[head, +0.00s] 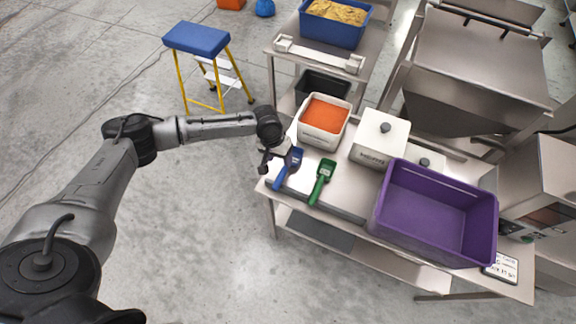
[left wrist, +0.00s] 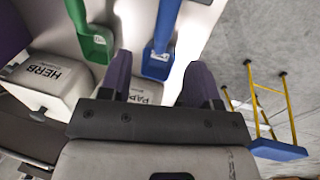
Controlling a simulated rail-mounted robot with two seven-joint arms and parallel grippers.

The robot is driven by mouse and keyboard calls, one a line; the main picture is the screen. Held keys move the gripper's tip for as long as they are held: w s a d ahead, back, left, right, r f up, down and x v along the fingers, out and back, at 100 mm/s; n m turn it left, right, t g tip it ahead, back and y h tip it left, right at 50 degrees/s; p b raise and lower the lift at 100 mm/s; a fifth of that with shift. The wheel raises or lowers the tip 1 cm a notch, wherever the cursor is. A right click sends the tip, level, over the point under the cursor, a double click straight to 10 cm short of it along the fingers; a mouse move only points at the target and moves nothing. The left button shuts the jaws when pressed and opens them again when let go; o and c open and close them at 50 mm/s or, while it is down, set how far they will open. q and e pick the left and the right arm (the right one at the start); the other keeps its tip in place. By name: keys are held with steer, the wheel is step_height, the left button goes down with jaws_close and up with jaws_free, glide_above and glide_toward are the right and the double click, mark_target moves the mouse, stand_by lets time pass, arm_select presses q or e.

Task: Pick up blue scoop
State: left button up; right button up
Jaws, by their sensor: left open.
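The blue scoop (head: 288,168) lies on the near-left end of the steel bench in the head view, beside the green scoop (head: 321,182). My left gripper (head: 276,158) is over the bench's left edge, right by the blue scoop. In the left wrist view my two dark fingers are apart, with the blue scoop (left wrist: 158,58) just beyond them, toward the right finger. I see nothing held between them. I cannot tell whether a finger touches the scoop. The green scoop (left wrist: 97,42) is to the left there. My right gripper is not in view.
A white tub of orange powder (head: 336,115), a white lidded box (head: 366,152) and a purple crate (head: 382,215) stand on the bench (head: 343,200). A blue-topped step stool (head: 196,38) stands behind my left arm.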

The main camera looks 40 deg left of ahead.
mark_target(282, 171)
arm_select(q)
steer(key=f, duration=0.4)
steer(key=shift+w+d+f, duration=0.1)
steer(key=shift+d, duration=0.3)
steer(key=f, duration=0.3)
steer(key=shift+s+d+f, duration=0.1)
steer(key=shift+s+f, duration=0.1)
steer(key=shift+f, duration=0.15)
steer(key=shift+d+f+b, duration=0.15)
steer(key=shift+f+b, duration=0.15)
steer(key=shift+f, duration=0.45)
steer(key=shift+c, duration=0.3)
steer(key=c, duration=1)
steer(key=shift+r, duration=0.15)
